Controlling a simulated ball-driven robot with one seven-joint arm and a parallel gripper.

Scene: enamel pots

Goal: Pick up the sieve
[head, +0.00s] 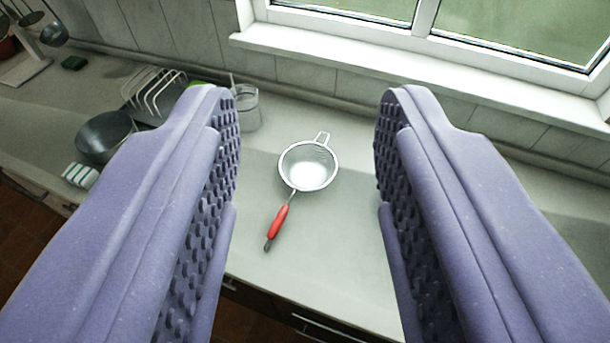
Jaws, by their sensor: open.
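The sieve (309,167) is a round metal mesh bowl with a wire loop at the back and a red handle (278,222). It lies on the pale counter (345,265), its handle pointing to the front left. My gripper (307,110) has two purple fingers with studded inner faces, spread wide apart. It is empty and well back from the sieve, which shows in the gap between the fingers, nearer the left one. Nothing hides the sieve.
A dark pan (105,137) and a wire rack (153,88) stand at the left. A clear container (246,107) stands behind the left finger, partly hidden. A window sill (330,55) runs along the back. Counter right of the sieve is bare.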

